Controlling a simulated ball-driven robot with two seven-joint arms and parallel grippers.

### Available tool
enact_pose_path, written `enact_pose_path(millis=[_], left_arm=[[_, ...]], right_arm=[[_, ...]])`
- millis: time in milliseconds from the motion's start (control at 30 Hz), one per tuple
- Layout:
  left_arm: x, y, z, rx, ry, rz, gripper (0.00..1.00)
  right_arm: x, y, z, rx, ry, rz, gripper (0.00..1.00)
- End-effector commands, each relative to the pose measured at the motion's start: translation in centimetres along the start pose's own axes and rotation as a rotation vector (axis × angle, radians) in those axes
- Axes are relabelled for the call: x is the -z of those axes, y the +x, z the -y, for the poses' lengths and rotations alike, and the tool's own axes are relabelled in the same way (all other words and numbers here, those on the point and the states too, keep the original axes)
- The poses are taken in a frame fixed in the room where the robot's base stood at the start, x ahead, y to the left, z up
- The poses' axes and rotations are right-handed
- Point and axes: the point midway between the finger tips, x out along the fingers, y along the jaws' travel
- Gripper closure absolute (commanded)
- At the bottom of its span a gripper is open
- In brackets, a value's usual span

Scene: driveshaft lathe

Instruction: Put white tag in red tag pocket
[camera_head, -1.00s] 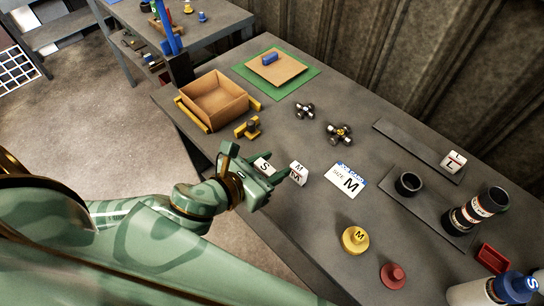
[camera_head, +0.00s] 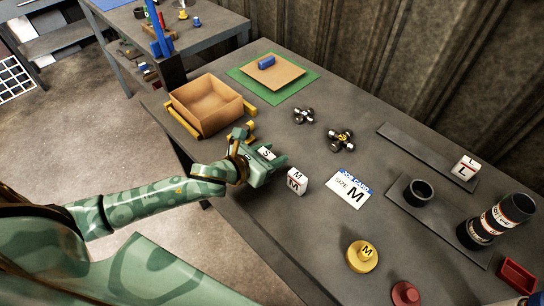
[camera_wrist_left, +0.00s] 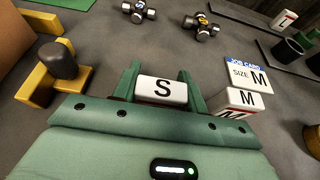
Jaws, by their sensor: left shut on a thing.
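A white tag marked S (camera_head: 266,153) is between the fingers of my left gripper (camera_head: 268,151). The left wrist view shows the same white tag (camera_wrist_left: 162,91) with a green finger against each side, so the gripper is shut on it. I cannot tell whether it is clear of the bench. The red tag pocket (camera_head: 517,275) appears to be the small open red tray at the bench's far right. It looks empty, and my left gripper is far from it. My right gripper is not in view.
A white M block (camera_head: 297,181) stands close right of the gripper, before the job card (camera_head: 347,189). A yellow fixture (camera_head: 240,134) and cardboard box (camera_head: 207,105) lie beyond. A yellow M knob (camera_head: 362,256), red knob (camera_head: 405,293) and black cylinders (camera_head: 495,219) stand rightward.

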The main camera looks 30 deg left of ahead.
Motion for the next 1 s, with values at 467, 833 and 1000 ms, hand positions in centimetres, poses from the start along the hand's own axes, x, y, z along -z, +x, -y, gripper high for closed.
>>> enact_pose_path(millis=[467, 833, 1000], left_arm=[[0.4, 0.1, 0.0, 0.000, 0.000, 0.001, 0.35], [0.1, -0.3, 0.0, -0.001, 0.001, 0.000, 0.35], [0.0, -3.6, 0.0, 0.001, 0.003, -0.001, 0.35]], right_arm=[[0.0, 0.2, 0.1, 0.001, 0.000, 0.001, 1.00], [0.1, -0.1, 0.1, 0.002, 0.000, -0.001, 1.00], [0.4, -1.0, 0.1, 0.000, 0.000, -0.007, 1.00]])
